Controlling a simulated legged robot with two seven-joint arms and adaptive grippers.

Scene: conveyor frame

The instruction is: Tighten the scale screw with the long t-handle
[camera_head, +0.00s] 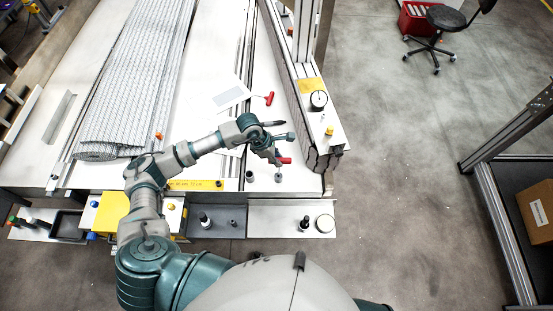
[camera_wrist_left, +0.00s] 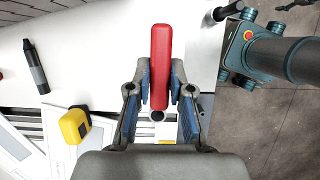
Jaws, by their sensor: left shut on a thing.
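My left gripper (camera_head: 277,153) is over the right part of the white bench and is shut on a red T-handle (camera_head: 285,160). In the left wrist view, the red grip (camera_wrist_left: 160,60) sits between the two blue-padded fingers of the left gripper (camera_wrist_left: 160,88). The tool's shaft is mostly hidden by the grip and fingers, so I cannot tell whether its tip touches a screw. A second red T-handle (camera_head: 269,98) lies on the bench farther back. I cannot pick out the scale screw with certainty. My right gripper is not in view.
A metal frame rail with a round dial (camera_head: 318,100) stands right of the gripper. Small grey posts (camera_head: 250,177) stand on the bench near it. A yellow strip scale (camera_head: 195,184) runs along the front edge. A mesh conveyor belt (camera_head: 135,80) lies left.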

